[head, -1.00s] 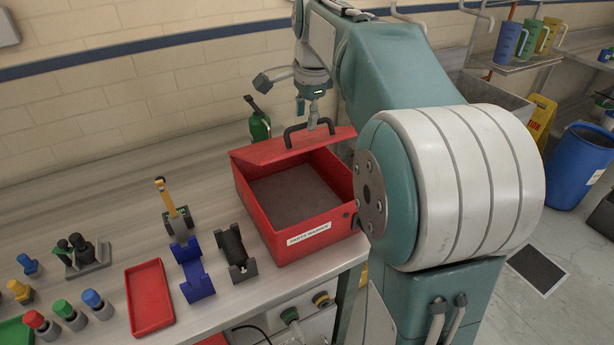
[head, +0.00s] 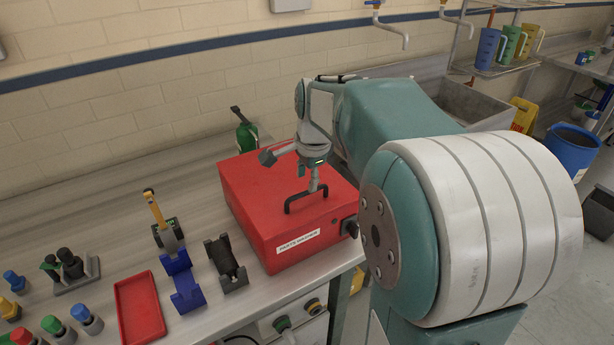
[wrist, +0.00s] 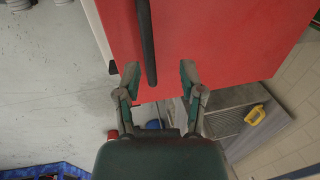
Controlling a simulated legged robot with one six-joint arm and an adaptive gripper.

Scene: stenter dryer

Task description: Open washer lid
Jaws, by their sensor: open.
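The red parts washer (head: 262,225) stands on the bench with its lid (head: 262,180) down, covering the inside. A white label is on its front. The dark lid handle (head: 291,203) stands up near the front edge of the lid. My gripper (head: 314,187) points down at the right part of the handle. In the wrist view the handle (wrist: 146,40) runs between the two spread fingers of my gripper (wrist: 160,72), nearer the left finger. The fingers are open, and I see no grip on the handle. The red lid (wrist: 220,40) fills the area behind it.
A sink (head: 485,105) is behind my arm. The back left bench is clear.

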